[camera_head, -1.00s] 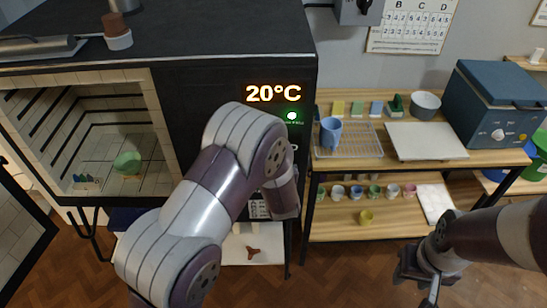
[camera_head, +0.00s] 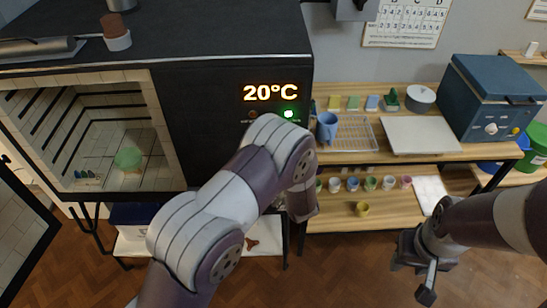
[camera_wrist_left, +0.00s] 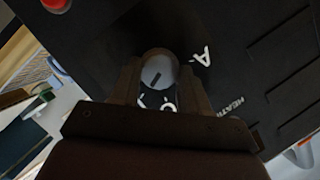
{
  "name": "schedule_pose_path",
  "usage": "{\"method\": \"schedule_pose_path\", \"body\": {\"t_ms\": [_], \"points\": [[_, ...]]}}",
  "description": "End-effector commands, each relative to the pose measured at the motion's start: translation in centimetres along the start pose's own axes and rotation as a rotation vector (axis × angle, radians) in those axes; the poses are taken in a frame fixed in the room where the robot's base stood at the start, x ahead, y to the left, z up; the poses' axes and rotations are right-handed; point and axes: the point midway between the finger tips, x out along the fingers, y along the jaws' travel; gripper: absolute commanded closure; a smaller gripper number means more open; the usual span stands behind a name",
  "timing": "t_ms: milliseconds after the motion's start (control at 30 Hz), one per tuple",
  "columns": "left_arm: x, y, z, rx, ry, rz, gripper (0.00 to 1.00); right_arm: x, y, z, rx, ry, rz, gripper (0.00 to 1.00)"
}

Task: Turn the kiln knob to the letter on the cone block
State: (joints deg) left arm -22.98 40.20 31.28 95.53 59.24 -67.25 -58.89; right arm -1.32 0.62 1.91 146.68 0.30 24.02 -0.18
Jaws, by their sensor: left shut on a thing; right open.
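The black kiln (camera_head: 222,125) stands at the left with its door open and shows 20°C. In the left wrist view the round grey kiln knob (camera_wrist_left: 159,72) has a dark slanted pointer mark. My left gripper (camera_wrist_left: 158,80) is shut on the knob, one finger on each side. A white letter A (camera_wrist_left: 204,56) is right of the knob; other white marks below it are partly hidden by the gripper. In the head view my left arm hides the knob. Small cones, likely the cone block (camera_head: 85,175), stand inside the kiln; no letter is readable there. My right gripper (camera_head: 418,272) is open and empty.
A green bowl (camera_head: 129,158) sits in the kiln. A wooden bench (camera_head: 350,158) at the right holds a blue cup (camera_head: 327,126), a wire rack and a blue box (camera_head: 495,95). Small glaze pots stand on its lower shelf. The floor before it is clear.

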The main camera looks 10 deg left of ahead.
Motion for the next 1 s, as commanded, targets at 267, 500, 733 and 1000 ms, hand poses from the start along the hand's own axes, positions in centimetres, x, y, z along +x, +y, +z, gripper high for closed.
{"method": "schedule_pose_path", "body": {"t_ms": [267,500,733,1000], "points": [[0.0,-0.1,-0.2,0.013,0.004,-0.007,0.85,-0.1,0.0,0.0,0.0,0.0,0.0,0.57],[0.0,-0.1,-0.2,0.012,0.004,-0.007,0.48,-0.1,0.0,0.0,0.0,0.0,0.0,0.57],[0.0,0.0,-0.1,0.013,0.002,-0.006,0.3,-0.1,0.0,0.0,0.0,0.0,0.0,0.57],[-1.4,0.2,0.0,0.013,0.004,-0.004,0.3,0.6,0.0,0.1,0.0,0.0,0.0,0.57]]}}
